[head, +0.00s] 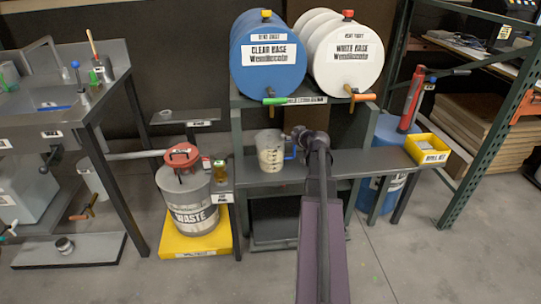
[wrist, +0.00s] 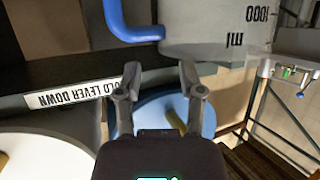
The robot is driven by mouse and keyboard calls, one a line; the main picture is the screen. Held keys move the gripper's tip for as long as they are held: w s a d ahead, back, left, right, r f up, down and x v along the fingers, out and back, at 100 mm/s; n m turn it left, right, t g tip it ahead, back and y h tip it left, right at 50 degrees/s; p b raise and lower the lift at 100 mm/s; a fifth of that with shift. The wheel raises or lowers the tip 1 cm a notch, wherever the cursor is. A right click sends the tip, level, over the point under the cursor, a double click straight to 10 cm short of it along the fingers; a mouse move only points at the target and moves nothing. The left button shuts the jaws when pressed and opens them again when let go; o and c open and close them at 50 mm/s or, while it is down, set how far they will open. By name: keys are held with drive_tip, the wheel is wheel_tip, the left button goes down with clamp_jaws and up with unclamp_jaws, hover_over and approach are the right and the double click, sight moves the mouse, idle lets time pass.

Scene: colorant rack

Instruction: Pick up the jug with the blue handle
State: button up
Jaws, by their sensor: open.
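The jug (head: 270,158) is a translucent measuring jug with a blue handle (head: 290,156). It stands upright on the grey shelf below the two drums in the head view. My gripper (head: 297,133) is just right of the jug, near the handle; its fingertips are too small to make out there. In the wrist view, which looks upside down, my gripper (wrist: 161,72) is open with nothing between its fingers. The jug's body (wrist: 215,38), with a "1000 ml" mark, and its blue handle (wrist: 122,28) lie beyond the fingertips, apart from them.
A blue drum (head: 268,80) and a white drum (head: 345,75) lie above the shelf (head: 370,162), with levers hanging in front. A waste bin (head: 187,205) stands left. A yellow box (head: 427,149) sits at the shelf's right end. Front floor right is clear.

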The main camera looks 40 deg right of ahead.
drive_tip(key=shift+b+x, duration=1.05)
drive_tip(key=shift+x, duration=1.55)
drive_tip(key=shift+c, duration=0.2)
clamp_jaws()
